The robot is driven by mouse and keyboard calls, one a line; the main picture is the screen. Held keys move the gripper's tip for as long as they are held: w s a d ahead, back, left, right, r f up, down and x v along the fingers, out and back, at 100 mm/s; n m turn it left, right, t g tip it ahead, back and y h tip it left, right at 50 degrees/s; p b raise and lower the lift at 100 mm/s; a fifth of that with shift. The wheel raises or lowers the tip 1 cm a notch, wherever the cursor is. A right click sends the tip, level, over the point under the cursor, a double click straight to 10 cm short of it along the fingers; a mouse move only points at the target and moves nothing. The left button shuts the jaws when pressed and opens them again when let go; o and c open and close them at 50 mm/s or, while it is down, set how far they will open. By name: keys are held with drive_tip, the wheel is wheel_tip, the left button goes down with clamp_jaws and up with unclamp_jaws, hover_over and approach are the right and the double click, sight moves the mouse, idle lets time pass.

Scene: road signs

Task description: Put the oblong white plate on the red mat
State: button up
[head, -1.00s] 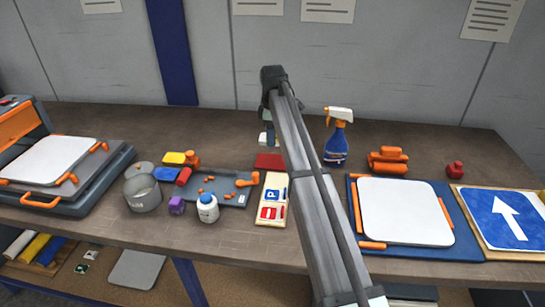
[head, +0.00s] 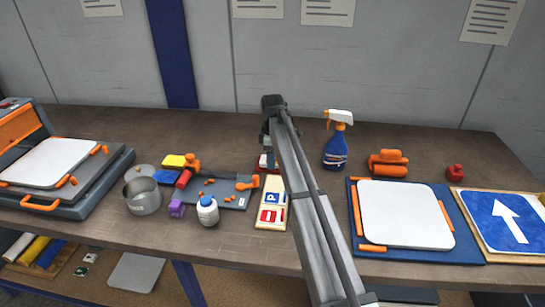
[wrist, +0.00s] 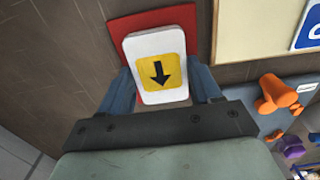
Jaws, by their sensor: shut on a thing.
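The oblong white plate (wrist: 140,48) bears a yellow square with a black arrow. My gripper (wrist: 160,80) is shut on it, one blue finger at each side. In the wrist view the plate lies over the red mat (wrist: 120,27), whose far and side parts show around it. I cannot tell whether the plate touches the mat. In the head view the plate (head: 262,160) is a small white patch beside my arm, over the mat (head: 257,168), which is partly hidden. My gripper (head: 267,150) is also partly hidden there.
A cream board with small signs (head: 271,218) lies just in front of the mat. A grey tray with orange parts (head: 228,197) is to the left. A blue spray bottle (head: 336,152) stands to the right. Bare bench lies behind the mat.

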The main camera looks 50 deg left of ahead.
drive_tip(key=shift+f, duration=0.1)
drive_tip(key=o, duration=1.1)
drive_tip(key=shift+c, duration=0.2)
wheel_tip(320, 180, up, 12)
drive_tip(key=shift+w+r, duration=0.15)
drive_tip(key=shift+r, duration=0.05)
